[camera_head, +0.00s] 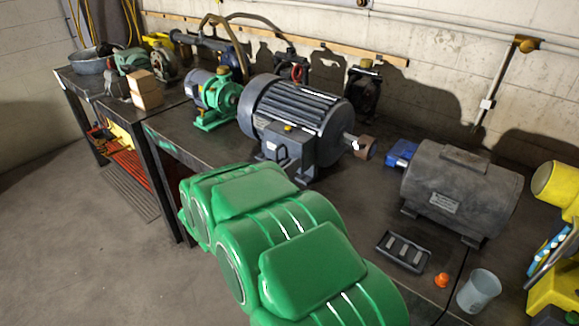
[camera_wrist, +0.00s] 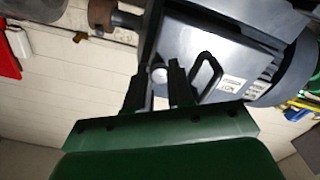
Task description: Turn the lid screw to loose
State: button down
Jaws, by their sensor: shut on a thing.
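The large dark grey motor (camera_head: 305,105) stands on the workbench in the head view, with a boxy terminal box (camera_head: 290,150) on its near side. My gripper (camera_wrist: 158,78) shows in the wrist view, its two dark fingers close together at the motor's grey casing (camera_wrist: 200,45). They are shut on a small pale round lid screw (camera_wrist: 158,72), of which only the rounded end shows between them. How far the screw is turned cannot be told.
A grey motor (camera_head: 460,190), a black tray (camera_head: 403,251), an orange cone-like piece (camera_head: 441,280) and a grey cup (camera_head: 478,291) are to the right. A green pump (camera_head: 215,98) is left of the large motor. A brown shaft coupling (camera_wrist: 103,15) sticks out nearby.

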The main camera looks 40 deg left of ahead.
jog(key=n, duration=1.3)
dwell(0.6)
jog(key=c, duration=1)
grip_release()
jog(key=shift+s, duration=3.9)
